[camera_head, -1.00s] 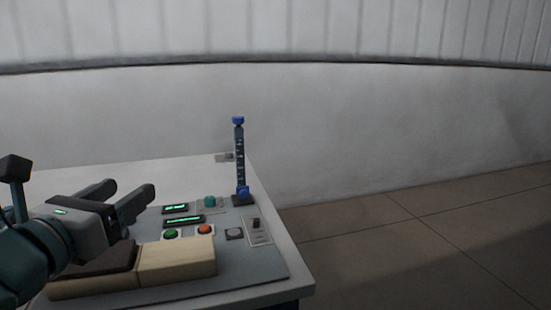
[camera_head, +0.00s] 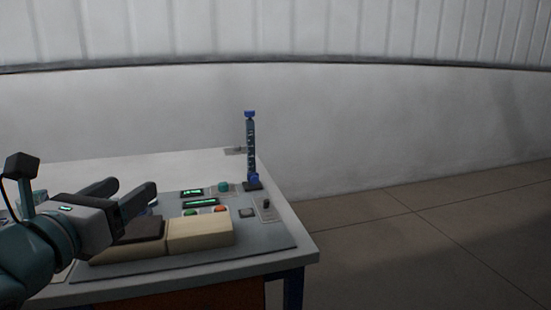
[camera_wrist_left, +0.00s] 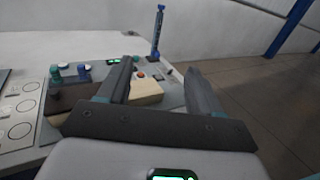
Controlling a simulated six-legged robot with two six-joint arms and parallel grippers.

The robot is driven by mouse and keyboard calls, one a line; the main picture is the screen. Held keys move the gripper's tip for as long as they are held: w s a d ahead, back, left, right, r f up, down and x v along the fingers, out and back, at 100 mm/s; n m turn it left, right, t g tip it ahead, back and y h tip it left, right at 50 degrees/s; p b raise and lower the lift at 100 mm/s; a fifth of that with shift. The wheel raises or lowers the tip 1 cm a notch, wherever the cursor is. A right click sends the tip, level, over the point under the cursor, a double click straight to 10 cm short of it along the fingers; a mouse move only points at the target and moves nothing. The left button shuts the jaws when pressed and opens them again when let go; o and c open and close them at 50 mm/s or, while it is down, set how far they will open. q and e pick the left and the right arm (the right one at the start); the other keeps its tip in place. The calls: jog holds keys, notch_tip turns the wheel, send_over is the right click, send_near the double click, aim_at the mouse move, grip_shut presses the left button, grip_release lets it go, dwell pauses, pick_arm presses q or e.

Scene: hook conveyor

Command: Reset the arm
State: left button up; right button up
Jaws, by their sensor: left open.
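My left gripper (camera_head: 134,194) comes in from the left in the head view, above the left part of the control table. Its two dark fingers are apart with nothing between them; they also show in the left wrist view (camera_wrist_left: 160,75). The arm behind it is teal. My right gripper is in neither view.
The table (camera_head: 200,286) holds a panel with green displays (camera_head: 200,203), a green button (camera_head: 191,212), an orange button (camera_head: 221,209), and a dark-and-cream block (camera_head: 200,233). A blue-capped post (camera_head: 251,150) stands behind. Open floor (camera_head: 420,235) lies to the right.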

pick_arm(q)
jog(key=w+d+f+g, duration=0.1)
jog(key=w+f+g, duration=0.15)
jog(key=f, duration=0.55)
jog(key=w+d+f+g, duration=0.15)
jog(key=w+f, duration=0.25)
jog(key=f, duration=0.4)
notch_tip(320, 180, down, 24)
jog(key=s+d+r+m+g, duration=0.1)
jog(key=s+d+m+g, duration=0.15)
jog(key=m+g, duration=0.35)
jog(key=s+d+f+m+g+y, duration=0.1)
jog(key=s+d+f+m+g, duration=0.2)
jog(key=s+f+m+g, duration=1.15)
jog(key=s+d+r+m+t+p, duration=0.1)
jog(key=s+r+m+t+p, duration=0.2)
jog(key=p, duration=0.5)
jog(key=s+d+r+m+t+h+p, duration=0.1)
jog(key=s+d+r+m+t+p, duration=0.1)
jog(key=s+r+m+t+p, duration=0.2)
jog(key=s+m+p, duration=0.2)
jog(key=m+p, duration=0.2)
jog(key=p, duration=0.1)
jog(key=shift+s, duration=0.3)
